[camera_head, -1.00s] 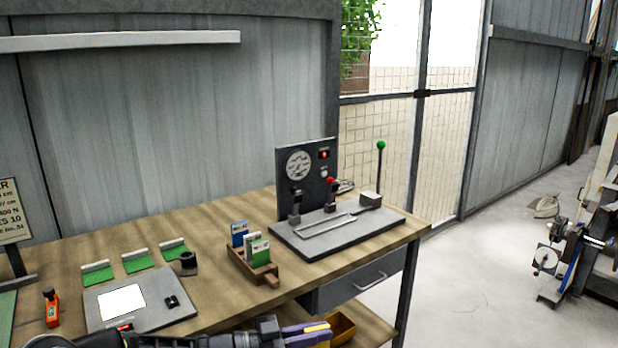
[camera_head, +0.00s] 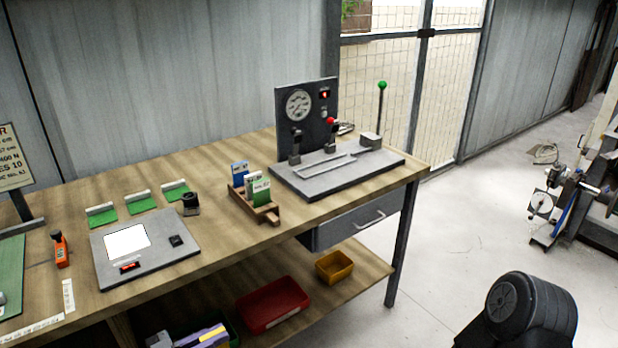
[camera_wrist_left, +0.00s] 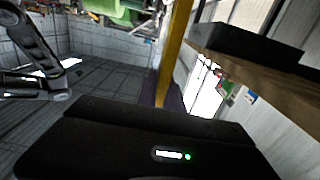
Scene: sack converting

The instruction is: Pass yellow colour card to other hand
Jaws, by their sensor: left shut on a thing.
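My left gripper (camera_head: 208,338) is at the bottom edge of the head view, over the lower shelf area. Its purple fingers are shut on the yellow colour card, of which a narrow yellow strip (camera_head: 213,332) shows. In the left wrist view the yellow colour card (camera_wrist_left: 174,50) stands edge-on as a long yellow strip, with a purple finger (camera_wrist_left: 176,100) beside its lower end. A black rounded part of my right arm (camera_head: 528,310) shows at the lower right of the head view. My right gripper cannot be made out.
The workbench (camera_head: 240,262) carries a card rack (camera_head: 262,212), a gauge stand (camera_head: 335,175), a grey panel (camera_head: 150,268) and an orange tool (camera_head: 61,250). A red bin (camera_head: 272,304) and a yellow bin (camera_head: 334,266) sit on the lower shelf.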

